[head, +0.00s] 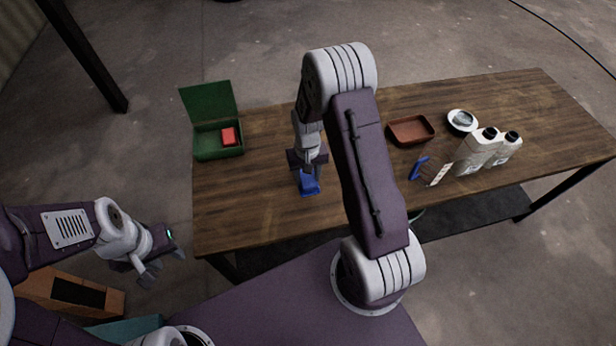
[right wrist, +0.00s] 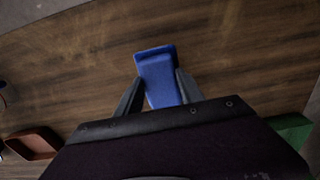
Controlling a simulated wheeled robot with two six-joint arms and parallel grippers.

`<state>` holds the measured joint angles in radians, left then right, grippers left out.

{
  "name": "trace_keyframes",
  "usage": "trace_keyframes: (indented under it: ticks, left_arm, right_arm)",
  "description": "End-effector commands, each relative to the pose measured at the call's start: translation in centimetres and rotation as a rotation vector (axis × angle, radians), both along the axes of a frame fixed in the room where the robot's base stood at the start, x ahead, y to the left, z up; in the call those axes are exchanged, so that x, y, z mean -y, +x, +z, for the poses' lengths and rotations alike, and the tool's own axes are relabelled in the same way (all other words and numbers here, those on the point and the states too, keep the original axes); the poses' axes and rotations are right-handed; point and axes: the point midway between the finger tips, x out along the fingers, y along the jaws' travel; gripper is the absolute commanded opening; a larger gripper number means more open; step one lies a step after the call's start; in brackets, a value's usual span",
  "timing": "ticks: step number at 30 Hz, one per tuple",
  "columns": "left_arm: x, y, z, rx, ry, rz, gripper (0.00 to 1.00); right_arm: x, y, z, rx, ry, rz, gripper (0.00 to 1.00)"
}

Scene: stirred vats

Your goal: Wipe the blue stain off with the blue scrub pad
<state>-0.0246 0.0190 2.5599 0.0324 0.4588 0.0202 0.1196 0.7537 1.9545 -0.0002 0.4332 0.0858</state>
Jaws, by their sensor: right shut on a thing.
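A blue scrub pad (head: 309,185) is at the table's left part, under my right gripper (head: 308,170) in the head view. In the right wrist view the blue scrub pad (right wrist: 157,72) sits between the two fingers of my right gripper (right wrist: 160,88), which is shut on it. The pad is low, at or close to the table top; I cannot tell if it touches. I see no blue stain in either view; the pad or my arm may hide it. My left gripper (head: 160,266) is empty and open, off the table's left front.
A green open box (head: 205,152) with a red block (head: 229,136) stands at the table's left back. A brown tray (head: 410,143), a white dish (head: 472,115), white bottles (head: 478,155) and a blue-handled brush (head: 420,167) are to the right. The wooden table (head: 255,200) is bare around the pad.

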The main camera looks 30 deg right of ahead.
Motion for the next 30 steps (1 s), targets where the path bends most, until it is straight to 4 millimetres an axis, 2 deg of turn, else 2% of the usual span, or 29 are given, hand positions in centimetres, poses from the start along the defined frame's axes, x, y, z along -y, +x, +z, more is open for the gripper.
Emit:
trace_keyframes:
  ticks: [1,9,30]
  left_arm:
    - [0.0,0.0,0.9,0.000,0.000,0.000,0.38]
    - [0.0,0.0,2.6,0.000,0.000,0.000,0.38]
    - [0.0,0.0,2.6,0.000,0.000,0.000,0.38]
  right_arm:
    - [0.0,0.1,1.0,0.001,0.000,0.000,0.07]
    - [0.0,0.2,2.9,-0.001,0.000,0.001,0.07]
    - [0.0,0.3,2.9,0.000,0.000,0.002,0.07]
